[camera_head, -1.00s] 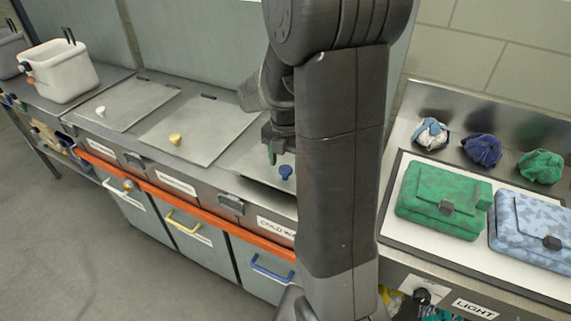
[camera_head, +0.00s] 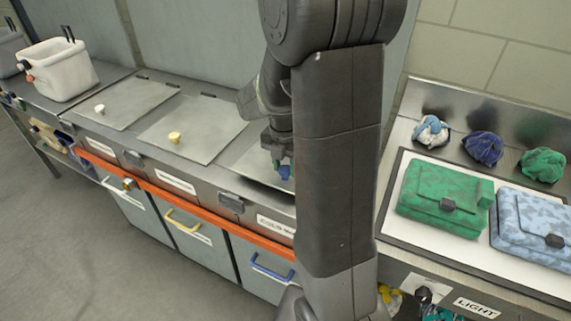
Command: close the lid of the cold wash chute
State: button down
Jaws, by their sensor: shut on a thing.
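The cold wash chute's lid (camera_head: 246,162) is a grey metal panel in the counter, right of two similar lids. It looks flat or nearly flat, and my arm hides its right part. Its blue knob (camera_head: 286,173) stands near the front edge. My gripper (camera_head: 284,167) is shut on the blue knob from above, and its fingers hide part of it. The label on the front below reads "COLD W", with the rest hidden behind my arm.
Lids with a white knob (camera_head: 99,108) and a yellow knob (camera_head: 174,137) lie flat to the left. A white bin (camera_head: 62,72) stands beyond them. A green bag (camera_head: 440,199) and a light blue bag (camera_head: 535,228) lie on the mat at right, with crumpled cloths behind.

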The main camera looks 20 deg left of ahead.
jog(key=f, duration=0.1)
jog(key=b, duration=0.1)
jog(key=f+b, duration=0.1)
jog(key=shift+s+f+t, duration=0.25)
jog(key=shift+f+t, duration=0.05)
jog(key=shift+t, duration=0.1)
jog(key=shift+s+f, duration=0.1)
jog(key=c, duration=1)
grip_release()
jog(key=shift+o, duration=0.2)
notch_tip(320, 180, up, 14)
jog(key=s, duration=0.1)
jog(key=shift+s+p, duration=0.25)
jog(key=shift+p, duration=0.15)
jog(key=shift+f, duration=0.15)
